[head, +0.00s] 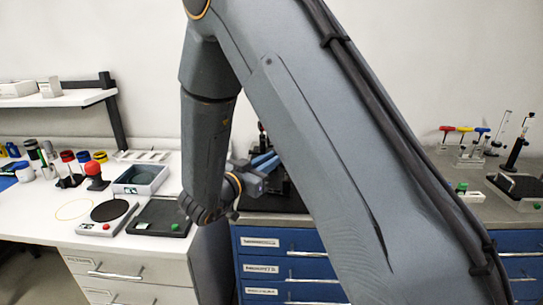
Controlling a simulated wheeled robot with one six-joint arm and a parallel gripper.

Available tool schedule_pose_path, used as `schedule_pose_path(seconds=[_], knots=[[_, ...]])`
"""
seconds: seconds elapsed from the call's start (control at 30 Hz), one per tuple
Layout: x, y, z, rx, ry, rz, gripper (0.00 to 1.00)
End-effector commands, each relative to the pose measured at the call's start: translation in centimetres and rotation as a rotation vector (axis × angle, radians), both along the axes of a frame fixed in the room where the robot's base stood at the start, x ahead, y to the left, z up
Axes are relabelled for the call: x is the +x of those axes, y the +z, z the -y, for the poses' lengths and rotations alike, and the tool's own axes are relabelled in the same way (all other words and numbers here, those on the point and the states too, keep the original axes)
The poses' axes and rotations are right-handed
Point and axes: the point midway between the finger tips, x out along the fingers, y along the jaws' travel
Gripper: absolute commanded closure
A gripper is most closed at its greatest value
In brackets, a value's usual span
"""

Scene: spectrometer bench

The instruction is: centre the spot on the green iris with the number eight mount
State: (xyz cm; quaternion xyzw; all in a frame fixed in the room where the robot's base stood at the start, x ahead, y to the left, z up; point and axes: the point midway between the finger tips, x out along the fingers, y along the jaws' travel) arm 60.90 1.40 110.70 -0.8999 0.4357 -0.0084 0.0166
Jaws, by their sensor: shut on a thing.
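My gripper (266,163) is mostly hidden behind my own arm. It reaches to the dark apparatus (263,142) on the bench above the blue drawers. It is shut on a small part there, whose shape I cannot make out. Bluish bars show beside the gripper. I cannot pick out the number eight mount, the green iris or the light spot. My arm covers much of the middle of the view.
A white bench at left holds a dark tray (160,217), a round black plate (109,210), a grey box (141,178) and coloured-topped items. At right, a grey bench holds a stand with coloured handles (465,152) and a dark instrument (517,186).

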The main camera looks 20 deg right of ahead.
Motion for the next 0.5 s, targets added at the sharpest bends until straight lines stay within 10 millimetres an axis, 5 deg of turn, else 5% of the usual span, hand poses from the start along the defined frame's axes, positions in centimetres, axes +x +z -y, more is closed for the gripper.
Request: schedule_pose_path(seconds=[0.5], knots=[[0.10,0.14,-0.04,-0.024,0.001,-0.026,1.00]])
